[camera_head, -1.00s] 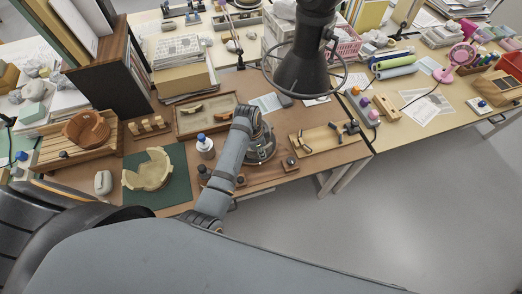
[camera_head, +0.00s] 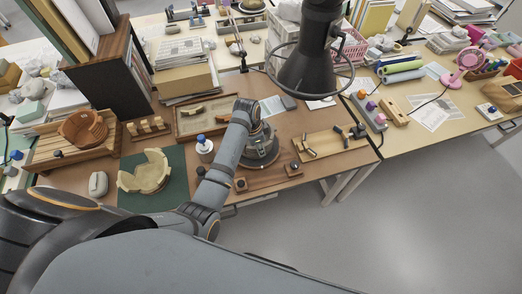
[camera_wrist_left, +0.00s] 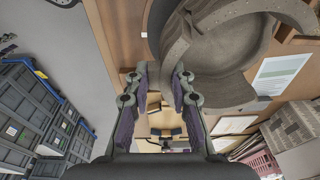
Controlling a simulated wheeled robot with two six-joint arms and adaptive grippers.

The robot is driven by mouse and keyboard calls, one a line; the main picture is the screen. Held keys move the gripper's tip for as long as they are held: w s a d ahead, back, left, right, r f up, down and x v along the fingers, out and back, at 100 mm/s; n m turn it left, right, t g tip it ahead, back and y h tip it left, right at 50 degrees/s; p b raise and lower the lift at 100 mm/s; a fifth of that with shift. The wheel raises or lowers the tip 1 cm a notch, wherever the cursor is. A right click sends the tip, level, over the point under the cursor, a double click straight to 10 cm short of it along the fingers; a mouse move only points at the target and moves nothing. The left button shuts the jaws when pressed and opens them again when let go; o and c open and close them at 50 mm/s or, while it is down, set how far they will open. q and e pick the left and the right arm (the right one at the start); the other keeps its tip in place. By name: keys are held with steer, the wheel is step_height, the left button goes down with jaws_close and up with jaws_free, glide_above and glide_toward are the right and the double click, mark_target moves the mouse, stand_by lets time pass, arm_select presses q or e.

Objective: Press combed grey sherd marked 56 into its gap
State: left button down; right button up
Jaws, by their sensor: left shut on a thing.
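The grey vessel (camera_head: 259,149) stands on the brown table, partly hidden by my left arm. In the left wrist view the vessel (camera_wrist_left: 225,62) fills the upper right, with its curved wall and dotted bands close to the fingertips. My left gripper (camera_wrist_left: 160,74) has its two fingers at the vessel's near side, shut on the combed grey sherd. The sherd's outline cannot be told apart from the vessel wall, and the mark 56 cannot be read. In the head view my left gripper (camera_head: 252,128) is mostly hidden behind its own wrist. My right gripper is out of view.
A cream broken bowl (camera_head: 146,174) sits on a green mat (camera_head: 180,188) at left. A bottle with a blue cap (camera_head: 204,147) stands beside my forearm. A wooden tray (camera_head: 325,144) lies right of the vessel. A dark lamp-like thing with a ring (camera_head: 312,62) hangs above the table.

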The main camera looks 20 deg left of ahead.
arm_select(q)
steer(key=shift+w+a, duration=0.2)
steer(key=shift+w, duration=0.05)
stand_by(0.4)
steer(key=shift+a+f+p, duration=0.1)
steer(key=shift+p, duration=0.2)
steer(key=shift+f+p, duration=0.1)
steer(key=shift+p, duration=0.35)
steer(key=shift+w+f, duration=0.1)
steer(key=shift+f, duration=0.1)
stand_by(0.8)
stand_by(0.5)
steer(key=c, duration=1.1)
jaws_free()
